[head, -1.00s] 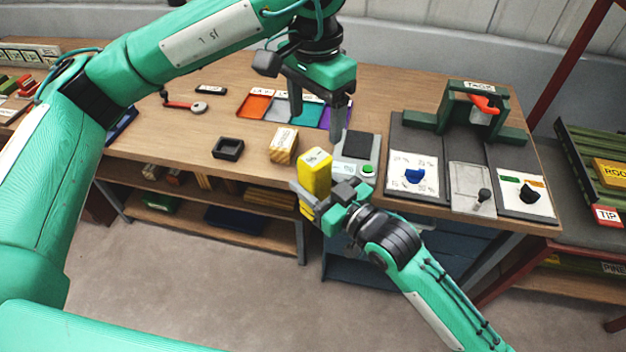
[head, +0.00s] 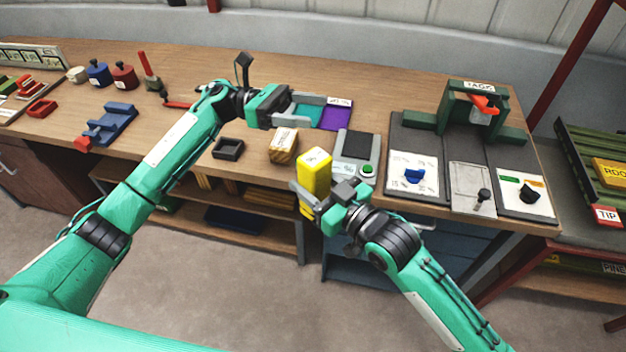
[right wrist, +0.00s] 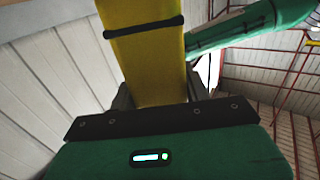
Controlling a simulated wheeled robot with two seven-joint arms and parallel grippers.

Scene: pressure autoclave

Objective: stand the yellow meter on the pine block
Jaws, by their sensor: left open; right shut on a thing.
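The yellow meter (head: 315,172) is upright in my right gripper (head: 318,203), in front of the bench edge. The gripper is shut on it, and the meter also fills the middle of the right wrist view (right wrist: 148,60), with a black band across it. The pine block (head: 284,145) sits on the bench near its front edge, left of and behind the meter, with a label on top and nothing standing on it. My left gripper (head: 318,112) is open above the coloured trays, behind the block, pointing right; I see nothing in it.
A small black tray (head: 228,149) lies left of the block. A grey scale with a dark plate (head: 361,146) and a green button stands right of it. Panels with knobs (head: 413,176) and a green tag stand (head: 470,108) fill the right side. A blue holder (head: 108,125) lies on the left.

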